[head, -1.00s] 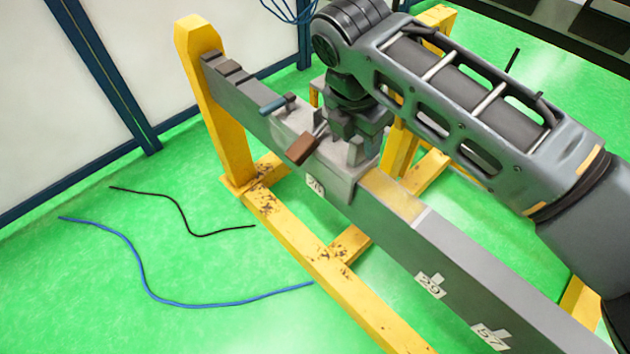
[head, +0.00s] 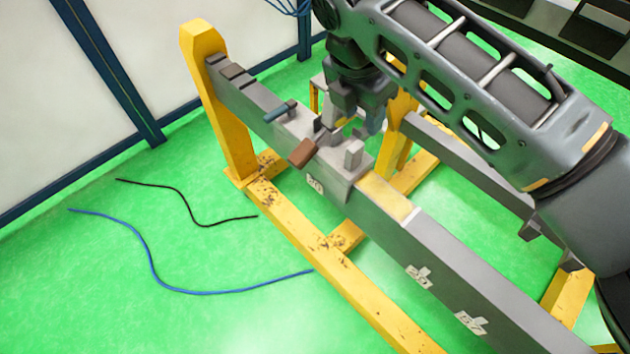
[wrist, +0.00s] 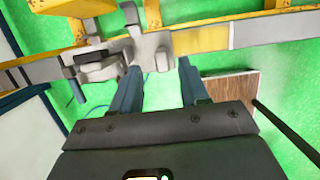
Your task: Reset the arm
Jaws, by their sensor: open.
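My gripper (head: 352,112) is above and just behind the grey clamp block (head: 345,185) on the long grey beam. In the wrist view my gripper (wrist: 158,68) shows two blue-grey fingers spread apart with nothing between them. The clamp block also shows in the wrist view (wrist: 150,45), just past the fingertips. The block carries a brown-handled lever (head: 302,152) and a blue-handled lever (head: 279,108). In the head view the fingertips are partly hidden behind the block's fittings, and I cannot tell whether they touch it.
The grey beam (head: 450,255) rests on a yellow frame (head: 300,235). A second grey beam (head: 470,165) lies behind it. A blue cable (head: 190,292) and a black cable (head: 185,205) lie on the green floor. The floor at left is otherwise clear.

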